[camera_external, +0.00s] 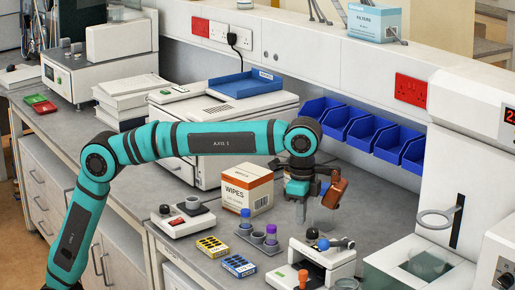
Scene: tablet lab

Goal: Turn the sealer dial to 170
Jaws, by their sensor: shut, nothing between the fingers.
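A small white machine (340,262) with a lever, dark and blue ball knobs and an orange knob (303,276) stands at the front of the bench; it may be the sealer. I cannot make out a dial scale or the number 170 on it. My gripper (301,222) points down above the bench, behind and above this machine, to the right of the wipes box. Its fingers are shut and empty, and it looks apart from the machine.
The wipes box (247,190) stands left of my gripper. Blue bins (360,132) line the back. Bare bench lies right of my gripper.

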